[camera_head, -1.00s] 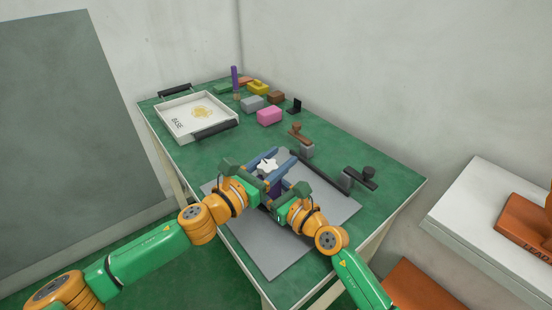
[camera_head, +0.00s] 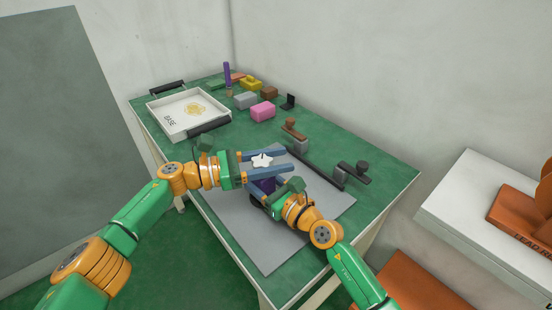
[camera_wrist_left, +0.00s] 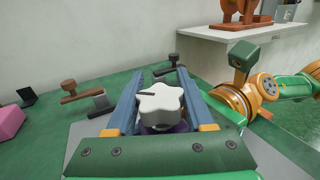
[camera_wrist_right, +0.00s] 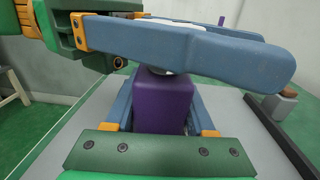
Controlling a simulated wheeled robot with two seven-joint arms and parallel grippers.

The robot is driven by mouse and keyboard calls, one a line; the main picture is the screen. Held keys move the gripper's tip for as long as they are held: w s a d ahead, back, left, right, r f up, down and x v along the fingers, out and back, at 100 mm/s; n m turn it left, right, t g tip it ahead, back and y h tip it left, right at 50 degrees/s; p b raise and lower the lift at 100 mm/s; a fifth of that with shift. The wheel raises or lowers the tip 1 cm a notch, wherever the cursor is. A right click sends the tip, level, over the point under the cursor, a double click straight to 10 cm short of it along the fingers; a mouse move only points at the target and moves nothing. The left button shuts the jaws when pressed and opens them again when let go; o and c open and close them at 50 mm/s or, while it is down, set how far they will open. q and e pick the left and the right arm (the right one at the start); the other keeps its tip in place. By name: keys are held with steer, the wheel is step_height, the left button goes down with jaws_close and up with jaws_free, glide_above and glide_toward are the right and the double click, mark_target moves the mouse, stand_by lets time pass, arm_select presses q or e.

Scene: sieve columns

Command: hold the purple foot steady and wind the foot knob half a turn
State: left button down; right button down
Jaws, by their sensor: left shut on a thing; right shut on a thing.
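The white star-shaped foot knob (camera_head: 262,159) sits on top of the purple foot (camera_head: 265,186). My left gripper (camera_head: 287,158) reaches in from the left, its blue fingers on either side of the knob and shut on it. In the left wrist view the knob (camera_wrist_left: 160,104) lies between the fingers, a dark mark line on its top. My right gripper (camera_head: 266,190) is shut on the purple foot from the front. In the right wrist view the foot (camera_wrist_right: 163,103) stands upright between its fingers, and a left finger crosses above, hiding most of the knob.
The grey mat (camera_head: 262,255) lies under both grippers. A dark bar (camera_head: 316,170) with brown and black handled clamps runs along the right. A white tray (camera_head: 208,133) marked BASE and several coloured blocks, including a pink one (camera_head: 262,112), stand at the back.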

stand_by(0.5)
arm_select(q)
steer(key=shift+c, duration=1.4)
jaws_free()
steer(key=shift+s, duration=0.1)
steer(key=s+a, duration=0.2)
steer(key=a, duration=1)
steer(key=shift+d, duration=0.1)
